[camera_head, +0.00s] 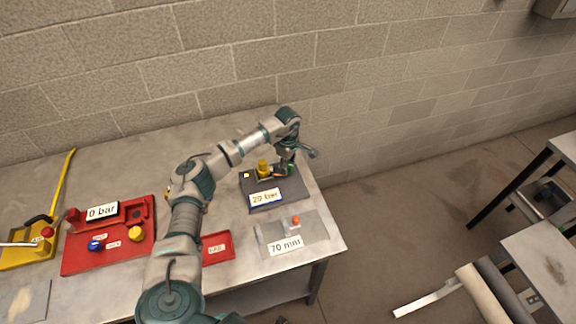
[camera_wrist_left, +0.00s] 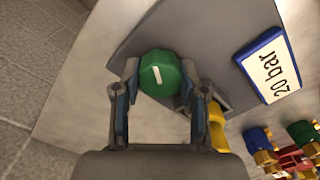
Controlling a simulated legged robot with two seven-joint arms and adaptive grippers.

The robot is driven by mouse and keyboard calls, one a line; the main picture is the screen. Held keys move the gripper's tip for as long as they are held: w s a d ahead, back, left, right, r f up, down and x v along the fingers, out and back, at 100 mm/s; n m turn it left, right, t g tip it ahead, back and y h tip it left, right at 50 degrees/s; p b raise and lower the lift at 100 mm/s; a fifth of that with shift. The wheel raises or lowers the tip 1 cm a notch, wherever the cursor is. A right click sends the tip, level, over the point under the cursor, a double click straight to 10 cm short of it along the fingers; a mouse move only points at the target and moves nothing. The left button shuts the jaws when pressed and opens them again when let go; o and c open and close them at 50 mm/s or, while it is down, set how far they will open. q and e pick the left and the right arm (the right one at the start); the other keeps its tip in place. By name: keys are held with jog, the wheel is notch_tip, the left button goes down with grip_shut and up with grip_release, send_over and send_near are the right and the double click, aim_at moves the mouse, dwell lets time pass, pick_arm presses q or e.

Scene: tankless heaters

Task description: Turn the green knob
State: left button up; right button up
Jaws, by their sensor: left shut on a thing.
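The green knob (camera_wrist_left: 160,75) is round with faceted sides and a white line mark on its face. It sits on the dark grey plate that carries a "20 bar" sign (camera_wrist_left: 270,64), also seen in the head view (camera_head: 265,197). My left gripper (camera_wrist_left: 158,88) is shut on the knob, one finger on each side. In the head view, my left gripper (camera_head: 286,168) reaches down over the back of the plate, and mostly hides the knob. A yellow fitting (camera_head: 263,168) stands just left of it. My right gripper does not show.
A red tray (camera_head: 108,235) with a "0 bar" sign, a blue knob and a yellow knob lies on the left of the table. A "70 mm" plate (camera_head: 292,235) with an orange-red piece is in front.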

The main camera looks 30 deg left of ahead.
pick_arm(q)
jog(key=shift+w+r, duration=0.15)
jog(key=shift+r, duration=0.05)
jog(key=o, duration=1.1)
jog(key=shift+a, duration=0.1)
jog(key=shift+o, duration=0.2)
jog(key=shift+f, duration=0.15)
notch_tip(320, 180, up, 12)
jog(key=shift+a+f, duration=0.1)
